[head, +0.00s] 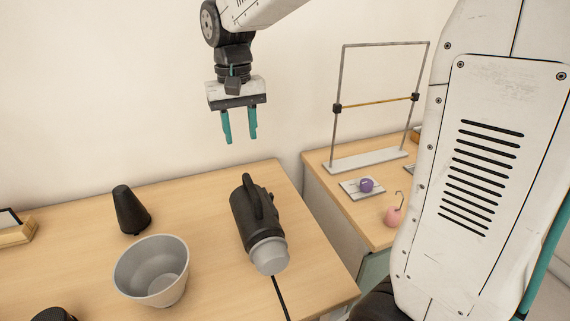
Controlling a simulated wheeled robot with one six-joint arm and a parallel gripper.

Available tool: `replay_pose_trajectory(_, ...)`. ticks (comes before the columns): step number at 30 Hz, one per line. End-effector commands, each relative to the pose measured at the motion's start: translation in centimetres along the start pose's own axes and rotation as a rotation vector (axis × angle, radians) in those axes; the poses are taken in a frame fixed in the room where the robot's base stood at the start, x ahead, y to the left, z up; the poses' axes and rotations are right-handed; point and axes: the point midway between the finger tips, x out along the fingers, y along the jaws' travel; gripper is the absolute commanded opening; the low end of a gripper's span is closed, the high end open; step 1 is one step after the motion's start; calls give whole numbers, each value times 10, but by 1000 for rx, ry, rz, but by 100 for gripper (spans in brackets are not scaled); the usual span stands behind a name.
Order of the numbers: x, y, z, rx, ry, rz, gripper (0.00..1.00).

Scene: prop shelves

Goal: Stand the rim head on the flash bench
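A black flash head (247,213) with a handle along its top and a pale grey front end appears to lie on its side on the wooden bench (205,230). I take it to be the rim head, though no label is readable. Its grey end points toward the front of the bench, and a dark line like a cable runs from near that end to the front. My gripper (240,138) hangs above and behind the flash head, pointing down. Its two teal fingers are apart, with nothing between them.
A grey bowl-shaped reflector (153,272) and a black cone (131,210) stand left of the flash head. A second table (345,198) at right holds a metal frame (368,163), a purple ball (366,185) and a pink hooked weight (393,216). A gap separates the tables.

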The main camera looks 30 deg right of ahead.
Motion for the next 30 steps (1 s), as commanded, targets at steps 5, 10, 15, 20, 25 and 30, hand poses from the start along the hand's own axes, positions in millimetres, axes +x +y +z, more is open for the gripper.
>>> replay_pose_trajectory(5, -12, 15, 37, -21, 28, -6, 38)
replay_pose_trajectory(10, -17, 42, 111, -72, 80, -11, 38)
replay_pose_trajectory(15, -2, 64, 182, -123, 127, -12, 38)
replay_pose_trajectory(20, 17, 76, 224, -158, 159, -9, 38)
replay_pose_trajectory(25, 28, 81, 240, -174, 171, -7, 38)
replay_pose_trajectory(30, 29, 82, 242, -177, 171, -7, 38)
